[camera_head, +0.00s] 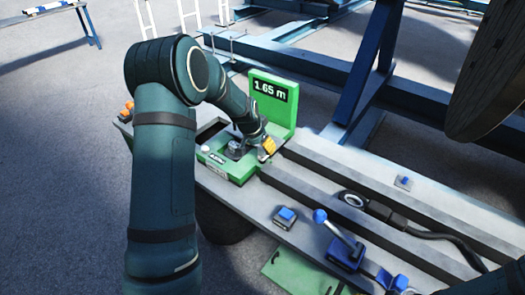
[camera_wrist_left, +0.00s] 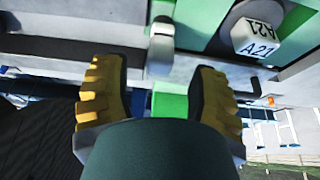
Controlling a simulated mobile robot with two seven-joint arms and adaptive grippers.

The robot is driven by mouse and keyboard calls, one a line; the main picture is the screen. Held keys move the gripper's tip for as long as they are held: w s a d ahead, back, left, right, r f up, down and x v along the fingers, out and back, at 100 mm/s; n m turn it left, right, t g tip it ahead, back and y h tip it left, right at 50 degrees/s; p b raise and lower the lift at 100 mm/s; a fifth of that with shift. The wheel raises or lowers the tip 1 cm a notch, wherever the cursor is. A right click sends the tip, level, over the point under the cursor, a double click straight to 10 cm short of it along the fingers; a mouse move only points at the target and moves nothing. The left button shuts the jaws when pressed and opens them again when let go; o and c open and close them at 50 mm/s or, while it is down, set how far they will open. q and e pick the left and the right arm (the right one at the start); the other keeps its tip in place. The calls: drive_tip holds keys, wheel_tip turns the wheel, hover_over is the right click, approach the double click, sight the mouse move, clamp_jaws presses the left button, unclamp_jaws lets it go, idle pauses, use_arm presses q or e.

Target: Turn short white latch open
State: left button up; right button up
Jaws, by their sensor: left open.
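In the left wrist view a short whitish latch (camera_wrist_left: 161,46) hangs against a green and grey housing. It lies ahead of the gap between the two yellow-padded fingers of my left gripper (camera_wrist_left: 157,95). The fingers are apart and nothing is gripped; I cannot tell whether they touch the latch. In the head view my left gripper (camera_head: 266,147) is at the green measuring unit (camera_head: 236,168), below its display (camera_head: 271,92) reading 1.65 m. The arm and gripper hide part of the unit, and the latch cannot be made out there. My right gripper is out of view.
A white block marked A21 (camera_wrist_left: 254,36) stands right of the latch in the wrist view. On the grey bench are a blue button (camera_head: 285,215), a blue-handled lever (camera_head: 338,236) and a black cable (camera_head: 410,226). A large reel (camera_head: 492,80) hangs at the right.

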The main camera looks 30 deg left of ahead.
sight(262, 149)
use_arm(q)
drive_tip(key=shift+x, duration=1.7)
clamp_jaws()
